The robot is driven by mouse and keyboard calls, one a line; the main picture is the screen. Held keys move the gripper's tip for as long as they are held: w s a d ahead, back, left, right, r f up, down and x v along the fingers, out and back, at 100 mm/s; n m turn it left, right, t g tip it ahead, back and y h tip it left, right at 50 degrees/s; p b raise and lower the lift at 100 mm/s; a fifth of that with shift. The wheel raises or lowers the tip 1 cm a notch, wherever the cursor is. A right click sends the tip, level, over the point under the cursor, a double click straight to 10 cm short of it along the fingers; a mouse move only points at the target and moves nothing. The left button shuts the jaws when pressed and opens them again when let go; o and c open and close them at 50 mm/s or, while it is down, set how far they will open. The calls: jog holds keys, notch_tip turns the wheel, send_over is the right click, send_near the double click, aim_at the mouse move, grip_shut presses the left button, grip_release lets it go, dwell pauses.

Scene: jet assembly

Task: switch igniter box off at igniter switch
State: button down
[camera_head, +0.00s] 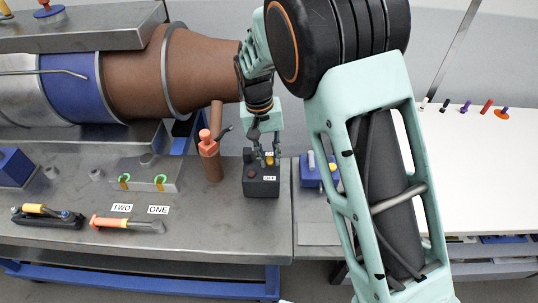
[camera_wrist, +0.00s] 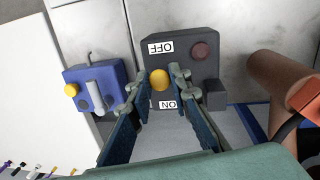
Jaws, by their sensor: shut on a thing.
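The igniter box is a dark grey box (camera_head: 261,187) on the metal bench, right of centre; it also shows in the wrist view (camera_wrist: 204,72). It bears a dark red button (camera_wrist: 201,51), an OFF label (camera_wrist: 160,47) and an ON label (camera_wrist: 168,104). The igniter switch has a round yellow tip (camera_wrist: 159,80), seen between the two labels; its lean cannot be told. My gripper (camera_head: 268,157) points down over the box. In the wrist view its fingers (camera_wrist: 157,82) stand on both sides of the switch, shut on it. The fingers partly hide the switch's lower part.
A blue box (camera_wrist: 96,88) with a grey lever stands beside the igniter box. On the other side, an orange-topped brown post (camera_head: 210,160) stands close. The brown jet body (camera_head: 145,75) lies behind. Tools, including an orange-handled one (camera_head: 125,224), lie at the front left.

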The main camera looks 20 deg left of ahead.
jog(key=shift+w+r, duration=0.1)
jog(key=shift+w, duration=0.05)
jog(key=c, duration=1.8)
grip_release()
notch_tip(320, 180, up, 12)
jog(key=a, duration=0.1)
jog(key=shift+w+a, duration=0.25)
jog(key=shift+a, duration=0.05)
